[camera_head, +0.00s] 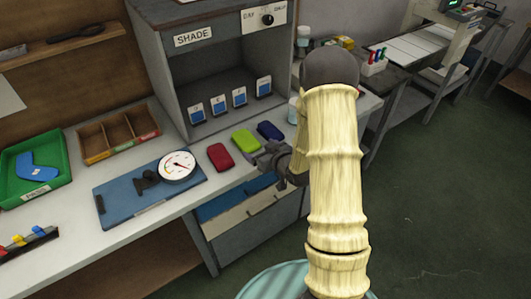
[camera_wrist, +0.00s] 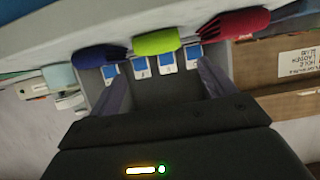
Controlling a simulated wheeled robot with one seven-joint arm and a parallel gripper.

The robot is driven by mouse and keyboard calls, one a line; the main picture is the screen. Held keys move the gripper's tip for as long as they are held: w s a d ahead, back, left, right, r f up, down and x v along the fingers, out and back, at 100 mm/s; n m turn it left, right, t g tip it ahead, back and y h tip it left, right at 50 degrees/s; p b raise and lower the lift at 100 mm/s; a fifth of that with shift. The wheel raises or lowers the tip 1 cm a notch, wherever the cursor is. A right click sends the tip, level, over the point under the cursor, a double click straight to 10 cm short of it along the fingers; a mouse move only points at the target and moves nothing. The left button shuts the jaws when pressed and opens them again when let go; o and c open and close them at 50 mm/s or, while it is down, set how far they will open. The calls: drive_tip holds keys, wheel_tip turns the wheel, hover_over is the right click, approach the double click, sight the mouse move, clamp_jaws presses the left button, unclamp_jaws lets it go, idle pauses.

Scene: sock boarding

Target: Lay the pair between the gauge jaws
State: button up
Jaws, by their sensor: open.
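The dial gauge (camera_head: 177,166) stands on a blue plate (camera_head: 120,208) on the bench, with a small dark block (camera_head: 146,181) just left of the dial, perhaps its jaws. Three folded bundles lie in a row right of it: red (camera_head: 219,157), lime green (camera_head: 245,141) and navy (camera_head: 269,131). I cannot tell which is the pair. My gripper (camera_head: 266,158) is open at the bench's front edge, close to the green and navy bundles. In the wrist view my open fingers (camera_wrist: 163,82) have nothing between them; the green bundle (camera_wrist: 155,41) shows beyond, between the navy and red ones.
The grey shade cabinet (camera_head: 183,78) stands behind the bundles, with several blue-and-white cards inside. A divided wooden tray (camera_head: 118,135) and a green tray (camera_head: 62,177) holding a blue flat shape sit at left. A drawer (camera_head: 248,213) is below the bench edge. Bare bench lies around the plate.

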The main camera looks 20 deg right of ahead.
drive_tip(key=v, duration=0.2)
drive_tip(key=shift+s+d+r, duration=0.1)
drive_tip(key=shift+s, duration=0.2)
drive_tip(key=shift+r, duration=0.1)
idle(0.3)
